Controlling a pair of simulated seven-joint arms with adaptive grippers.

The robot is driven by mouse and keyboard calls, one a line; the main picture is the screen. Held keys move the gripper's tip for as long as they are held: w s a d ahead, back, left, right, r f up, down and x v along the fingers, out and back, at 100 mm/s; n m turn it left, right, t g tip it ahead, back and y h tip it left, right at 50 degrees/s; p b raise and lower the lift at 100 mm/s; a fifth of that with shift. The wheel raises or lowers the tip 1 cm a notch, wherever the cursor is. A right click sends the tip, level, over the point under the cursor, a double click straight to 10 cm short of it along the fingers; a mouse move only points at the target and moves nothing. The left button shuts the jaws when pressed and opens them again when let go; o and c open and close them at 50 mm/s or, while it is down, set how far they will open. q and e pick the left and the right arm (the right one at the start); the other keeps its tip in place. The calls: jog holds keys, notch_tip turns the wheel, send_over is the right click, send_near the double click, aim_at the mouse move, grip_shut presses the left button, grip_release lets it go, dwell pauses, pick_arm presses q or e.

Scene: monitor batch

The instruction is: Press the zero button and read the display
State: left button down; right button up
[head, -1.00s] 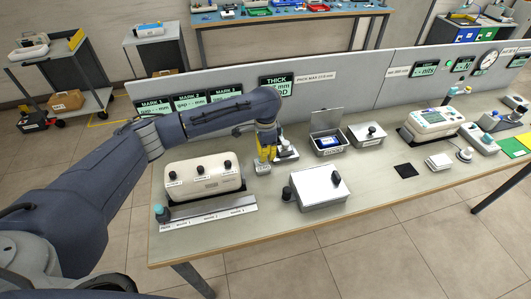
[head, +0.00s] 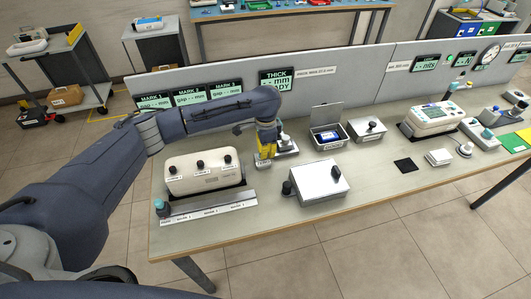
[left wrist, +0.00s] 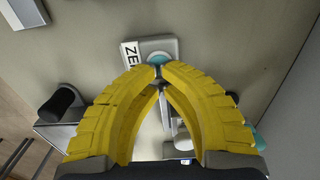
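The zero button is a teal round cap (left wrist: 160,57) on a grey base in the left wrist view, beside a white label (left wrist: 131,55) of which "ZE" shows. My left gripper (left wrist: 158,74) has yellow fingers with tips together, holding nothing. The tips overlap the cap's near edge in that view; I cannot tell whether they touch it. In the head view the left gripper (head: 263,165) is low over the bench, hiding the button. The display (head: 276,79) on the grey partition reads "THICK", dashes with "mm", and a partly hidden line ending in "DY". My right gripper is not in view.
A cream box with knobs (head: 203,170) and a ruler strip (head: 210,213) lie left of the gripper. A silver box (head: 319,184) with black knobs stands right. An open-lidded box (head: 328,138) and a white instrument (head: 431,118) are farther right. Bare bench lies in front.

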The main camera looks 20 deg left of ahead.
pick_arm(q)
notch_tip(320, 180, up, 14)
jog(key=shift+f, duration=0.25)
dwell(0.6)
